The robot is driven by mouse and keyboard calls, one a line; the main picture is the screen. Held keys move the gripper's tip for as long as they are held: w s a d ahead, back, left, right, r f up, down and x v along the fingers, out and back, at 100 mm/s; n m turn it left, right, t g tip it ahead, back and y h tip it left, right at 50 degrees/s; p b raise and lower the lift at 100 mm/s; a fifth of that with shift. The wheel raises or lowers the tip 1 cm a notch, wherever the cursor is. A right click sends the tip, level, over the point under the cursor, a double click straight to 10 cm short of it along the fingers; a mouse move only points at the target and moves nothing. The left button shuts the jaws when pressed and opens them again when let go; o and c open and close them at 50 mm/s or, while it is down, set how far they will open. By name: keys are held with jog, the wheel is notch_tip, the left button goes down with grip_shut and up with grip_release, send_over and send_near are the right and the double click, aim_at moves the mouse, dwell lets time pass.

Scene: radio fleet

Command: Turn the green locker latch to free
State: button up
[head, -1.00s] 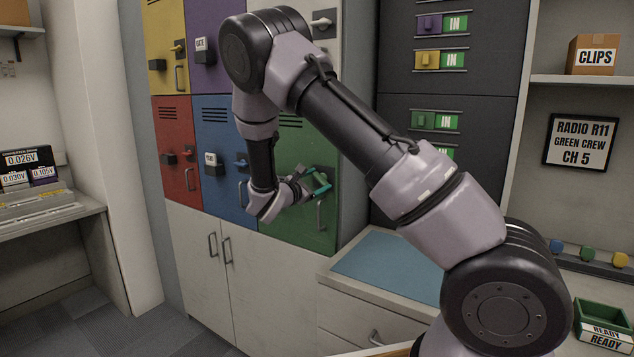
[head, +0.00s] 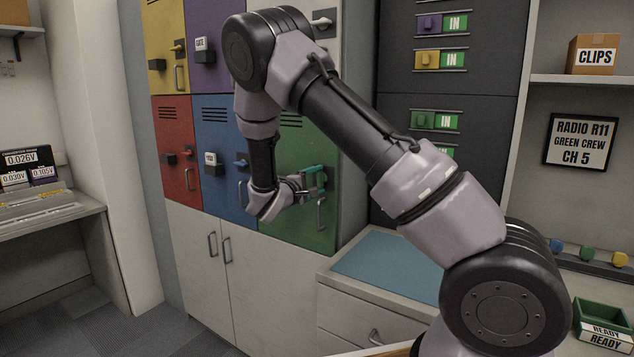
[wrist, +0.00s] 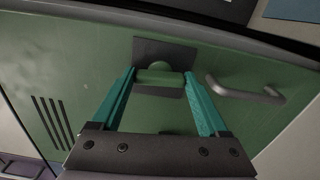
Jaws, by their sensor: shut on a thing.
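The green locker door (head: 292,222) is closed in the head view, with its latch hidden behind my gripper. In the wrist view the green latch bar (wrist: 160,78) stands on a dark plate (wrist: 165,48). The bar lies roughly in line with the door's pull handle (wrist: 245,92). My gripper (wrist: 160,71) has its two teal fingers at the two ends of the bar and is shut on it. In the head view my gripper (head: 314,179) is at the green door, just above its handle (head: 320,214).
Blue (head: 222,190) and red (head: 172,140) lockers are to the left, with their own latches and handles. A counter with a blue mat (head: 390,264) is at the lower right of the green locker. White cupboards (head: 200,265) are below.

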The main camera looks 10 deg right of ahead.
jog(key=shift+m, duration=0.6)
jog(key=o, duration=1.2)
jog(key=shift+o, duration=0.2)
jog(key=v, duration=1.1)
jog(key=shift+w, duration=0.1)
